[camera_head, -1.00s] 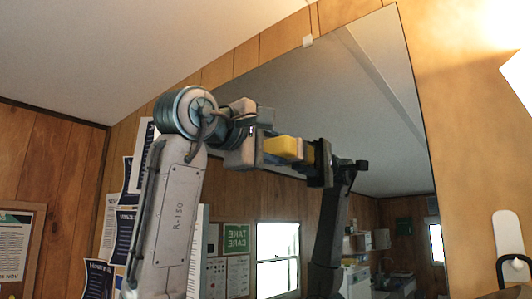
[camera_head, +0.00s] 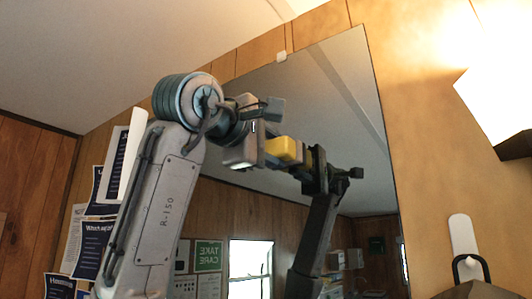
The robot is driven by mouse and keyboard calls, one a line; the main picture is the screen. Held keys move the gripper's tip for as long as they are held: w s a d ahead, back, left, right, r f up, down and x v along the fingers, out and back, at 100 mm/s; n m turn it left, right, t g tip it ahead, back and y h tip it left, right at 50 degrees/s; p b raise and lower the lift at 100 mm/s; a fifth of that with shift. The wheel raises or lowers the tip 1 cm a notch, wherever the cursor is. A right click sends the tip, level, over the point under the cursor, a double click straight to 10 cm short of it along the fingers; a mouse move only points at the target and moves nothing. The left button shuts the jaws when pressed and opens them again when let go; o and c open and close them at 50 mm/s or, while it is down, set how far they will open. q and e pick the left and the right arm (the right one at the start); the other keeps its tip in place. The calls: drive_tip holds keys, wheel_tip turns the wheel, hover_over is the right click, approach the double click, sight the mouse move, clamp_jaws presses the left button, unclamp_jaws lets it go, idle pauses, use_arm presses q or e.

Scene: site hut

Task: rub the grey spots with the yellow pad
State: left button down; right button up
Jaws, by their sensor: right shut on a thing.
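The yellow pad (camera_head: 284,149) is in the middle of the head view, in front of the large wall mirror (camera_head: 345,100). My right gripper (camera_head: 268,148) is shut on the pad, with its pale arm rising from the lower left. The dark arm right of the pad is its reflection. The pad is close to the glass; I cannot tell whether it touches. I can make out no grey spots on the visible glass; my arm hides part of the mirror. My left gripper is not in view.
A lit wall lamp (camera_head: 497,105) juts out at the upper right. A white hook plate (camera_head: 463,240) with a dark hook is below it. Papers (camera_head: 97,212) hang on the wooden wall at the left, beside my arm. A small clip (camera_head: 281,57) sits at the mirror's top edge.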

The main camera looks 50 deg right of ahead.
sight(298, 150)
drive_tip(key=shift+s+d+f+b, duration=0.15)
drive_tip(key=shift+s+b, duration=0.2)
drive_tip(key=shift+s, duration=0.25)
drive_tip(key=shift+s+b, duration=0.45)
drive_tip(key=shift+s, duration=0.8)
drive_tip(key=shift+s+d+b, duration=0.1)
drive_tip(key=shift+s+b, duration=0.3)
drive_tip(key=shift+s, duration=0.1)
drive_tip(key=shift+s+d+b, duration=0.1)
drive_tip(key=shift+s+b, duration=0.35)
drive_tip(key=shift+s, duration=0.95)
drive_tip(key=shift+s+b, duration=0.35)
drive_tip(key=shift+s, duration=0.05)
drive_tip(key=shift+s+d+b, duration=0.15)
drive_tip(key=shift+s+b, duration=0.4)
drive_tip(key=shift+s, duration=0.9)
drive_tip(key=shift+w+a, duration=0.2)
drive_tip(key=shift+w, duration=1.85)
drive_tip(key=shift+w+a, duration=0.15)
drive_tip(key=shift+w, duration=1.75)
drive_tip(key=shift+w+a+p, duration=0.15)
drive_tip(key=shift+w+p, duration=0.45)
drive_tip(key=shift+w, duration=1.35)
drive_tip(key=shift+w+r, duration=0.25)
drive_tip(key=shift+w, duration=0.25)
drive_tip(key=w+p, duration=0.2)
drive_tip(key=w, duration=0.4)
drive_tip(key=shift+w+a+p, duration=0.25)
drive_tip(key=shift+a+p, duration=0.05)
